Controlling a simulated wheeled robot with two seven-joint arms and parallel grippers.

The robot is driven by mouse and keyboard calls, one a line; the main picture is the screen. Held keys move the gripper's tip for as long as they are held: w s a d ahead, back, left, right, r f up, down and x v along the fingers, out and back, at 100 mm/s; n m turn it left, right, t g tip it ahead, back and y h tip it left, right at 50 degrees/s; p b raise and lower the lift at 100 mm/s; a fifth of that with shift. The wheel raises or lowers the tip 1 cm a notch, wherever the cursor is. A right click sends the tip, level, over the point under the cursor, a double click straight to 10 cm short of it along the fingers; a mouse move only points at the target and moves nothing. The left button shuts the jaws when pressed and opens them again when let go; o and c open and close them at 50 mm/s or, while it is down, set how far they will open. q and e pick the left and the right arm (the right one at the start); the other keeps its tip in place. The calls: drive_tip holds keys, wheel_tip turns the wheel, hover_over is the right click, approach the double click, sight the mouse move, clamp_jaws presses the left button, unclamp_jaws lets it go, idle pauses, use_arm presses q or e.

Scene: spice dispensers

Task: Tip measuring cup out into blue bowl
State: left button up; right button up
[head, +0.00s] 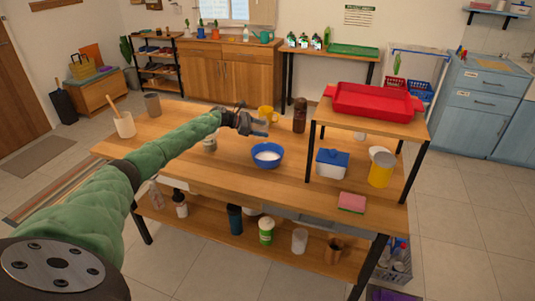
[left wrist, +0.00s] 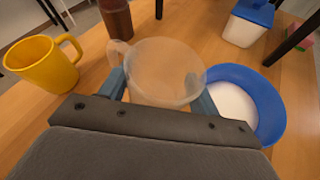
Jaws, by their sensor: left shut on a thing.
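My left gripper (head: 256,126) reaches over the table from the left. In the left wrist view its two fingers (left wrist: 160,92) are shut on a clear measuring cup (left wrist: 166,68), one on each side of it. The cup's handle points to the upper left in that view. I cannot tell whether anything is in the cup; in the head view it barely shows. The blue bowl (head: 267,166) stands on the table with white stuff inside. In the left wrist view the bowl (left wrist: 273,112) is just right of the cup. My right gripper is not in view.
A yellow mug (left wrist: 43,64) stands left of the cup in the left wrist view. A brown bottle (head: 300,115) stands behind the bowl. A blue-lidded white box (head: 332,164) and a small raised shelf with a red tray (head: 372,101) are at right.

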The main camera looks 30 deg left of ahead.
sight(266, 122)
use_arm(q)
drive_tip(key=shift+w+a, duration=0.15)
drive_tip(key=shift+w, duration=0.05)
drive_tip(key=shift+w+a+r+n+h+b, duration=0.2)
drive_tip(key=shift+a+r+n+h+b, duration=0.1)
drive_tip(key=shift+n+b, duration=0.3)
drive_tip(key=shift+g, duration=0.3)
drive_tip(key=shift+r, duration=2.65)
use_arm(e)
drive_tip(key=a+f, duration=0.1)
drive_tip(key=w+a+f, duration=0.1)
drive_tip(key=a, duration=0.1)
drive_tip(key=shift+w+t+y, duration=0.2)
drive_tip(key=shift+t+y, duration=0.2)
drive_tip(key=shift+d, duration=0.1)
